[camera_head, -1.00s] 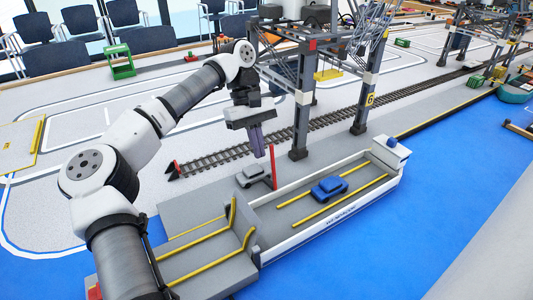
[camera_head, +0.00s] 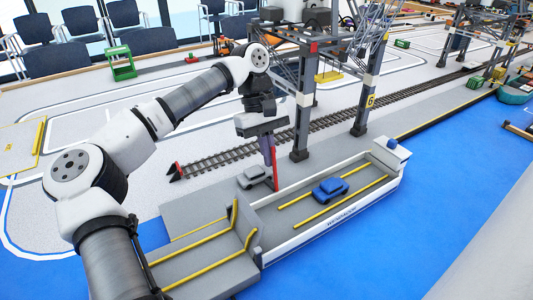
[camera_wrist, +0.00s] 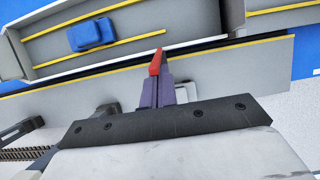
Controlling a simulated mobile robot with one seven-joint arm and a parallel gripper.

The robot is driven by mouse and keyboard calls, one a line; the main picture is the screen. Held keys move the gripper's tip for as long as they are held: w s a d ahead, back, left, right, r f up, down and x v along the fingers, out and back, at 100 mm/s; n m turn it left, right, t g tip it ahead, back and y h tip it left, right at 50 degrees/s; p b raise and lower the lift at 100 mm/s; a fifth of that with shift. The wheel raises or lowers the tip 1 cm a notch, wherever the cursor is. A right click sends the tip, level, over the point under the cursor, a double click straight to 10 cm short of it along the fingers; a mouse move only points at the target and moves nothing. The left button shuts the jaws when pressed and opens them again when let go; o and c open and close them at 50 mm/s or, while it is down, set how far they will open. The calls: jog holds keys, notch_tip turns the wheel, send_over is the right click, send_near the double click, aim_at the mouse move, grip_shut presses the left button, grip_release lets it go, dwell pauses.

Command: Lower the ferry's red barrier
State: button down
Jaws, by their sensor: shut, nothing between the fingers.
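The red barrier (camera_head: 275,170) stands upright at the near-quay side of the ferry (camera_head: 315,232), beside a grey car. In the wrist view the red barrier (camera_wrist: 156,62) shows just beyond my fingertips. My gripper (camera_head: 268,152) is shut and empty, pointing down, right at the barrier's upper part. In the wrist view its purple fingers (camera_wrist: 157,88) are close together and seem to meet the barrier; whether they touch cannot be told. A blue car (camera_head: 330,188) sits on the ferry deck between yellow lines, and also shows in the wrist view (camera_wrist: 91,35).
The grey car (camera_head: 253,178) stands on the quay left of the barrier. A grey gantry crane leg (camera_head: 300,135) rises close to the right of my gripper. Rails (camera_head: 215,160) run behind. Blue water (camera_head: 440,200) lies in front.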

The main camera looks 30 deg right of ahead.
jog(key=shift+s+a+r+t, duration=0.1)
jog(key=shift+s+t, duration=0.05)
jog(key=shift+t, duration=0.15)
